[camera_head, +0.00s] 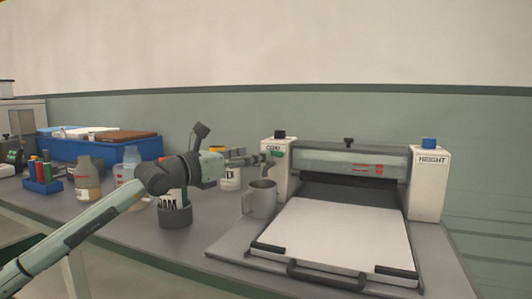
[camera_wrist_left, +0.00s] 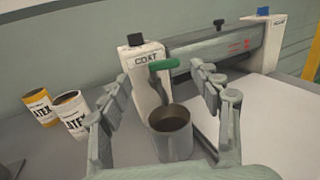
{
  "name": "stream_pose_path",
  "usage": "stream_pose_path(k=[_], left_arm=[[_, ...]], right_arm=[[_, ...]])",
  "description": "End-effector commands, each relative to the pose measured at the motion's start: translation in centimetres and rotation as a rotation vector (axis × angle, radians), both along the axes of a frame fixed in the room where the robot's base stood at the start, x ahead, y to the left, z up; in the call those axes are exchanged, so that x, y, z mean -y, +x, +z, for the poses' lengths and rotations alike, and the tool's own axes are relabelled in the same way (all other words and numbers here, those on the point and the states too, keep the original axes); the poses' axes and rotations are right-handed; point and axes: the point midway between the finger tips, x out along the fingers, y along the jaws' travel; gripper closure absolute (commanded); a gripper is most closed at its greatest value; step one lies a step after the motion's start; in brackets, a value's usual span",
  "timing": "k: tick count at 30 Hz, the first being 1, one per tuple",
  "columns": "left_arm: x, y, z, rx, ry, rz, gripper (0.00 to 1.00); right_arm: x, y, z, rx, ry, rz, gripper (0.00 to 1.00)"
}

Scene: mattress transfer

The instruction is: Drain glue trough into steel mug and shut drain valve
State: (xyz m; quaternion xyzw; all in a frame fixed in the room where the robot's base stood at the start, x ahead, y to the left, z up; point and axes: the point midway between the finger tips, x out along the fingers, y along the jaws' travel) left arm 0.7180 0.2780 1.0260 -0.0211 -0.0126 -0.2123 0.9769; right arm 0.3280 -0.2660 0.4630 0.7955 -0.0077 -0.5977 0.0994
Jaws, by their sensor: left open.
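The steel mug (camera_head: 262,201) stands upright at the left front corner of the coating machine. It also shows in the wrist view (camera_wrist_left: 171,143), with a brownish inside; I cannot tell how full it is. Above it, a drain valve with a green handle (camera_wrist_left: 163,64) sticks out of the post marked COAT (camera_head: 275,180). A dark spout hangs from the valve over the mug's mouth. My left gripper (camera_head: 250,159) is open, its fingers either side of the valve in the wrist view, touching nothing that I can make out. The glue inside the trough is hidden.
The coating machine has a white flat bed (camera_head: 340,235) and a right post marked HEIGHT (camera_head: 428,185). Bottles (camera_head: 88,180) and a blue bin (camera_head: 90,148) stand farther left on the bench.

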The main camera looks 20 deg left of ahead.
Motion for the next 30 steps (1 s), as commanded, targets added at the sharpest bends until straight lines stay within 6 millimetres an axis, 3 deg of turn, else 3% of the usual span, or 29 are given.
stream_pose_path(k=[4, 9, 18, 28, 30], left_arm=[[0.4, 0.3, -0.7, -0.017, 0.054, 0.003, 0.36], [1.6, 2.7, -0.5, -0.016, 0.047, 0.002, 0.36], [3.1, 6.2, -0.6, -0.016, 0.046, 0.002, 0.36], [3.3, 6.7, -0.8, -0.015, 0.046, 0.002, 0.36], [3.3, 6.6, -0.8, -0.016, 0.047, 0.002, 0.44]], right_arm=[[0.2, 0.1, 0.4, 0.005, -0.003, 0.003, 0.60], [0.6, -0.2, -2.1, -0.020, -0.004, 0.006, 0.60], [0.3, -0.1, -4.2, -0.026, 0.013, 0.004, 0.60], [0.2, -0.1, -4.5, -0.024, 0.015, 0.004, 0.60], [0.2, -0.1, -4.5, -0.024, 0.015, 0.004, 0.60]])
